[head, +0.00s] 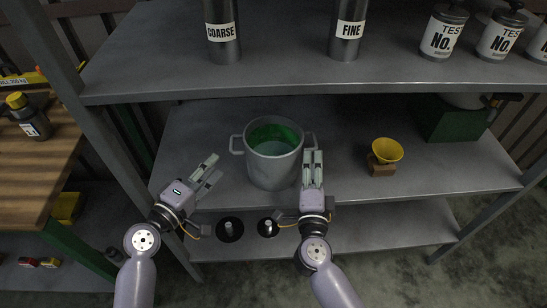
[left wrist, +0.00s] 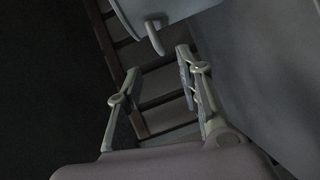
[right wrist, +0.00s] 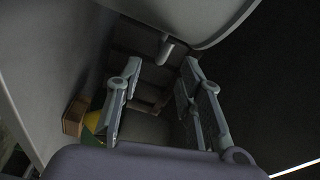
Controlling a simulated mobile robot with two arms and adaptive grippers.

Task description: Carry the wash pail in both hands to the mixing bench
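The wash pail (head: 274,168) is a grey metal pot with green inside. It stands upright on the middle shelf, with a loop handle on each side. My left gripper (head: 214,167) is open and empty, left of the pail and apart from it. In the left wrist view the pail's handle (left wrist: 155,38) lies ahead of the parted fingers. My right gripper (head: 313,153) is at the pail's right side, close to the right handle. In the right wrist view its fingers are parted, with the handle (right wrist: 165,48) just ahead of them. No bench is labelled as the mixing bench.
A yellow funnel on a wooden block (head: 384,153) stands right of the pail, with a green box (head: 450,118) further right. The upper shelf (head: 290,75) holds labelled canisters. A wooden-topped bench (head: 35,175) stands at the left, beyond the shelf post. Two black discs with pegs (head: 230,229) lie below.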

